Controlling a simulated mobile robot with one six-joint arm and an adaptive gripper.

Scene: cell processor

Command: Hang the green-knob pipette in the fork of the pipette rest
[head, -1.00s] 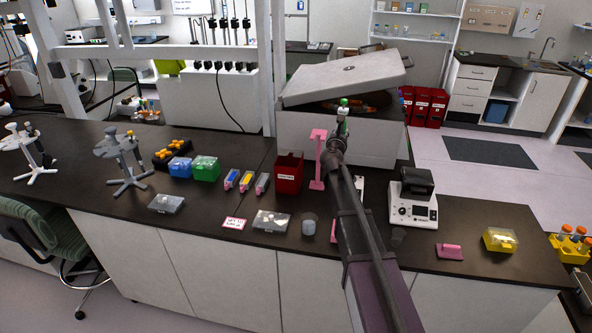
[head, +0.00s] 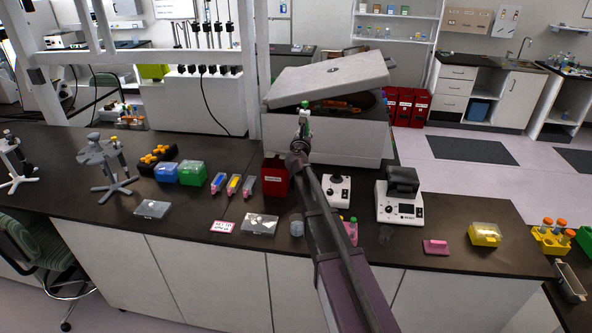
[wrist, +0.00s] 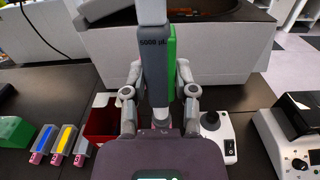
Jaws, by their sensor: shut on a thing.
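The pipette (wrist: 154,68) is grey with a green strip and a "5000 µl" label. It stands upright between the fingers of my gripper (wrist: 159,76), which is shut on it. In the head view its green knob (head: 305,104) shows above my gripper (head: 303,128), in front of the big white box-shaped machine. The pipette's lower end is hidden in both views. A pink upright stand, likely the pipette rest, shows only in the earlier head view; now my arm seems to hide it, and its fork cannot be seen.
The white machine (head: 345,150) with a raised lid stands behind my gripper. A red bin (head: 275,180) is just left, a small white device (head: 338,192) and a dark-topped device (head: 400,195) right.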

